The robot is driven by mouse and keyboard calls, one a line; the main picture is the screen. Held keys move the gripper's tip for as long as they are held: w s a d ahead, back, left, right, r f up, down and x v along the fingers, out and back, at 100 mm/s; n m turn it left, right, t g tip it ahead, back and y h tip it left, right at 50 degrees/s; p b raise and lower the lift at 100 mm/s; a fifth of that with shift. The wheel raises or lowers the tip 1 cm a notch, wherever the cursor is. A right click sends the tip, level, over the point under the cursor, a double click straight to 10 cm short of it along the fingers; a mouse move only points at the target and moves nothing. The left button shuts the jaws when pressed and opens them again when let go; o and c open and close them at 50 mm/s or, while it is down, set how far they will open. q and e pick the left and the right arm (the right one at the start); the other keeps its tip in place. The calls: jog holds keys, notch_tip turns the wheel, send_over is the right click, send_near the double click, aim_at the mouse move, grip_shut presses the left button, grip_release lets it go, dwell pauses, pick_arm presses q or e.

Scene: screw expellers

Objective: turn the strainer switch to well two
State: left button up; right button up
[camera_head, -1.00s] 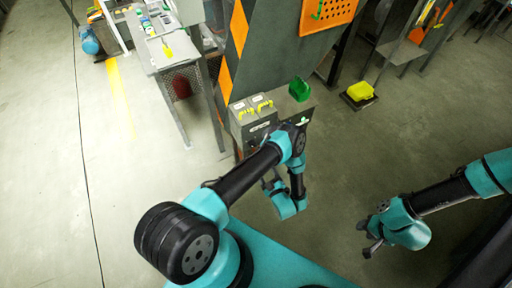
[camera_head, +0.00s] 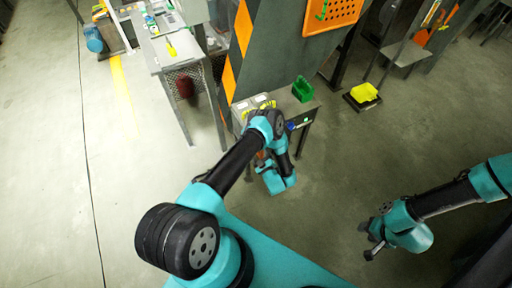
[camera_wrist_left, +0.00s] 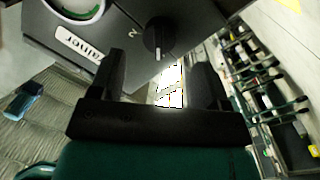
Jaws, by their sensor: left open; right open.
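In the left wrist view a black rotary knob (camera_wrist_left: 158,35) sits on a dark control panel (camera_wrist_left: 192,22), with a "2" marked beside it. A white label (camera_wrist_left: 78,43) lies left of the knob; its text is tilted and hard to read, so I cannot tell whether this knob is the strainer switch. My left gripper (camera_wrist_left: 158,82) is open, its two fingers pointing toward the panel on either side of the knob, with no contact visible. My right gripper (camera_head: 371,240) is open and empty over the floor.
A yellow bin (camera_head: 364,93) is farther right. A large grey column with orange stripes (camera_head: 243,28) rises behind. A round green-rimmed part (camera_wrist_left: 85,8) is on the panel. Floor around my right gripper is clear.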

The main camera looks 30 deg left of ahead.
pick_arm(q)
jog(key=x, duration=0.5)
jog(key=shift+a, duration=0.1)
jog(key=shift+c, duration=0.5)
jog(key=c, duration=0.8)
